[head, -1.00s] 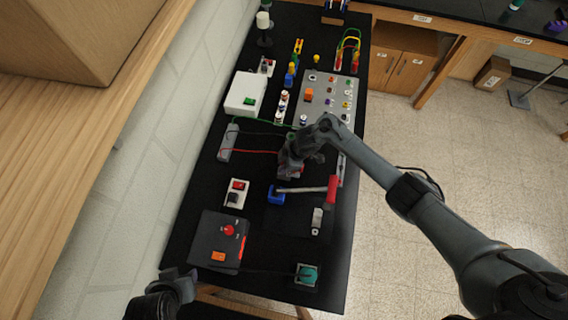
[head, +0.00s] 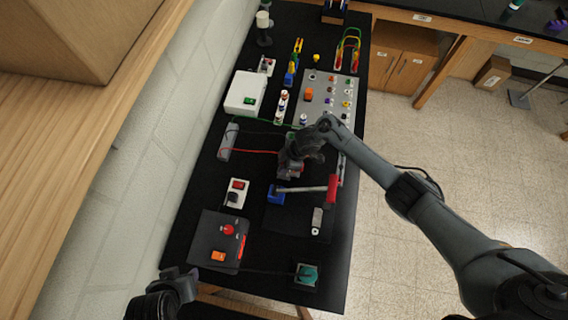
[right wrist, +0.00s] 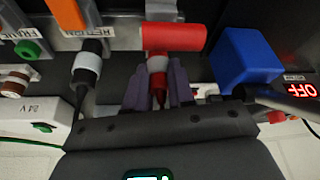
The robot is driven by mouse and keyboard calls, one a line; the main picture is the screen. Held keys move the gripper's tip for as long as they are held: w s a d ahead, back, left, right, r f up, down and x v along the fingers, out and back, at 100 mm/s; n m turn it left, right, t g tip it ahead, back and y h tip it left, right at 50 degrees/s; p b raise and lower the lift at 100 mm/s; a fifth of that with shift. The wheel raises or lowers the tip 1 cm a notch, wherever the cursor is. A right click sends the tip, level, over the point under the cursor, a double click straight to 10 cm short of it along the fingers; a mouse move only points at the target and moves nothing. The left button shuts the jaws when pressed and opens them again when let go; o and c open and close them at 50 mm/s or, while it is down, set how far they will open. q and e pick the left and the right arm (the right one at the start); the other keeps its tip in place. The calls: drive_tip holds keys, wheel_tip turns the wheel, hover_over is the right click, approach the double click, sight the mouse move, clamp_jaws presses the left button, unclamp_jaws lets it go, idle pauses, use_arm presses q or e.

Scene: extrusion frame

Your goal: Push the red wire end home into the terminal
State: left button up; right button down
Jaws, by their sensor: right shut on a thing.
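My right gripper (head: 291,168) is over the middle of the black bench, at the end of the red wire (head: 255,151). In the right wrist view its two dark fingers (right wrist: 158,92) are shut on the red wire end (right wrist: 159,67), which has a pale band. The tip of the wire end points towards a red cylinder (right wrist: 175,37) just beyond; I cannot tell whether they touch. I cannot make out the terminal's opening. My left gripper (head: 178,284) is at the near left, away from the wire; its jaws are unclear.
A blue block (right wrist: 245,60) stands right of the fingers in the wrist view. A black plug (right wrist: 88,65) with a grey band stands to their left. A grey panel (head: 318,112) with several knobs lies beyond the gripper. A red-handled tool (head: 332,190) lies nearer.

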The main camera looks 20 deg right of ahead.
drive_tip(key=shift+f, duration=0.2)
drive_tip(key=c, duration=0.9)
unclamp_jaws()
drive_tip(key=shift+p+v, duration=0.35)
drive_tip(key=shift+v, duration=5.1)
